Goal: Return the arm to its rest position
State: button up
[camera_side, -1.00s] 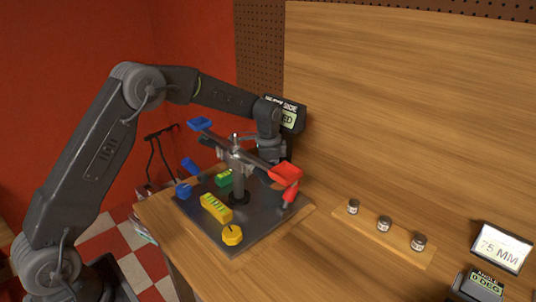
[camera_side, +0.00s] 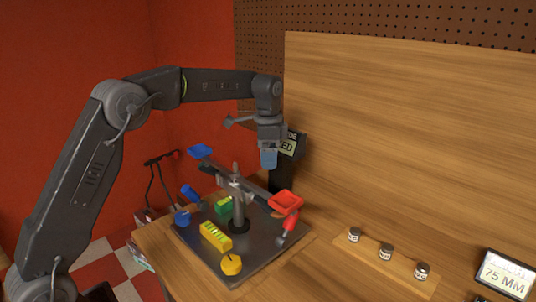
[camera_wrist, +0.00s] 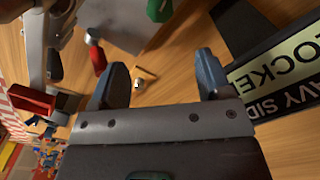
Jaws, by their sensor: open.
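My gripper (camera_side: 268,158) hangs above the back of the work plate (camera_side: 262,262), pointing down, in front of the dark sign (camera_side: 290,143). In the wrist view its two blue-grey fingers (camera_wrist: 160,82) stand apart with nothing held between them. A metal beam on a post (camera_side: 238,212) rises from the plate, with a blue tray (camera_side: 201,151) at its left end and a red tray (camera_side: 286,202) at its right end. My gripper is above the beam and apart from it.
Yellow (camera_side: 216,236), green (camera_side: 224,205) and blue (camera_side: 182,217) parts sit on the plate. Several small jars (camera_side: 386,252) stand on a wooden strip at right. A 75 MM display (camera_side: 506,275) is at far right. The bench between plate and strip is clear.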

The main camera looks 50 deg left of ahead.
jog(key=s+d+r+n+t, duration=0.2)
jog(key=s+r, duration=0.2)
jog(key=s, duration=0.5)
jog(key=s+d+r+n+t, duration=0.1)
jog(key=s+d+r+n, duration=0.2)
jog(key=s, duration=0.5)
jog(key=s+d+f+n+t, duration=0.1)
jog(key=s+f, duration=0.1)
jog(key=s, duration=0.5)
jog(key=s+f+n+t, duration=0.1)
jog(key=s+f+n, duration=0.1)
jog(key=s, duration=0.6)
jog(key=shift+s+d+f+t, duration=0.15)
jog(key=shift+d+f+t, duration=0.15)
jog(key=shift+d+f, duration=0.1)
